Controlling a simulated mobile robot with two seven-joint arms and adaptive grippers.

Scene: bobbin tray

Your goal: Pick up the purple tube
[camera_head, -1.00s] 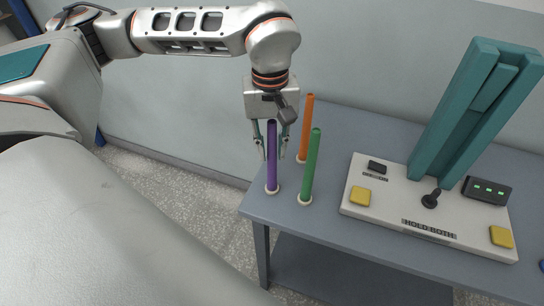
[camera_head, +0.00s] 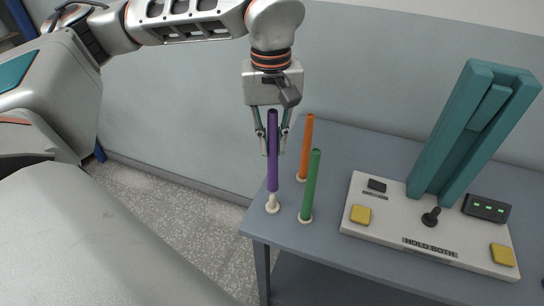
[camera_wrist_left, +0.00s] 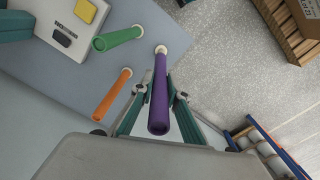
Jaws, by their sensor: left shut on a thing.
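The purple tube (camera_head: 272,160) is upright in my left gripper (camera_head: 272,152), whose fingers are shut on its sides. In the head view its lower end is raised off the base, and a cream peg (camera_head: 272,204) shows below it. In the left wrist view the purple tube (camera_wrist_left: 160,95) stands between the teal fingers (camera_wrist_left: 159,100). A green tube (camera_head: 311,187) and an orange tube (camera_head: 306,148) stand upright close by on their own bases. My right gripper is in neither view.
The grey-blue table (camera_head: 335,240) carries a white panel (camera_head: 410,236) with yellow buttons, a black joystick and a tall teal fixture (camera_head: 455,145). Speckled floor lies left of the table edge. A wooden crate (camera_wrist_left: 295,30) shows in the wrist view.

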